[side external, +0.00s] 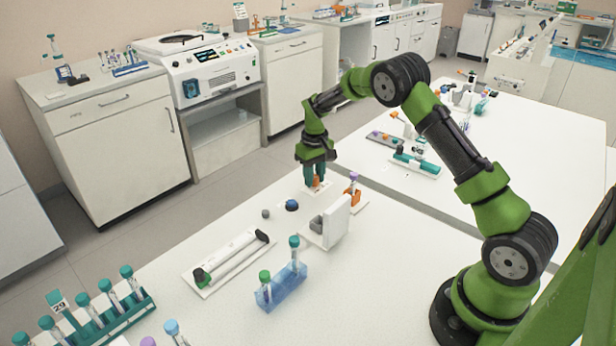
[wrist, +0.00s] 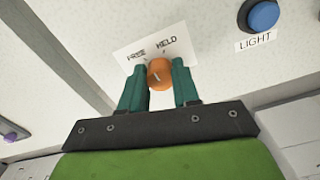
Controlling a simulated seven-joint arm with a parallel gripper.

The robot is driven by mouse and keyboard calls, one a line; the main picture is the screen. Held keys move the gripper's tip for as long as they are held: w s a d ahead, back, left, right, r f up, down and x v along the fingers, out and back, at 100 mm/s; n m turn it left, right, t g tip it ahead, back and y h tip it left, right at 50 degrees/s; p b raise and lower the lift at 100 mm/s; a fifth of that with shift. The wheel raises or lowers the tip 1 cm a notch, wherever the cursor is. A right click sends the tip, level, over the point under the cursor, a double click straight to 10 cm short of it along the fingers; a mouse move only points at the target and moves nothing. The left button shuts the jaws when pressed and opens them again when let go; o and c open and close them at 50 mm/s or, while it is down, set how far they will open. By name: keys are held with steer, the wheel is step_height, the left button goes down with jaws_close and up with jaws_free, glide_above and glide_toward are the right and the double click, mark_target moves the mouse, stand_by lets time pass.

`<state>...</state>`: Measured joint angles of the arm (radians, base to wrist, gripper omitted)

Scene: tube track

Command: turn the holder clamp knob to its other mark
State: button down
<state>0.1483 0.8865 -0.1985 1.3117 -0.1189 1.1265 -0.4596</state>
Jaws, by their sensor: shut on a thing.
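The orange clamp knob (wrist: 159,74) sits on a white plate (wrist: 128,58) with two printed marks that seem to read FREE on the left and HELD on the right. A short pale line shows on the knob's face; which mark it points to is hard to tell. My gripper (wrist: 158,82) is shut on the knob, with a teal finger on each side. In the side external view my gripper (side external: 316,182) points down at the table's far edge, and its fingers hide most of the knob.
A blue button (wrist: 263,14) labelled LIGHT is nearby and shows in the side view (side external: 291,205). A white upright block (side external: 337,220) and a purple-capped tube on an orange holder (side external: 352,195) stand close right. A blue tube rack (side external: 282,288) is nearer the camera.

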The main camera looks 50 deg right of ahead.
steer(key=m, duration=0.4)
steer(key=shift+a+m, duration=0.1)
steer(key=shift+m, duration=2.1)
steer(key=shift+r, duration=0.1)
steer(key=c, duration=0.8)
jaws_free()
step_height(320, 180, up, 17)
steer(key=shift+f, duration=0.1)
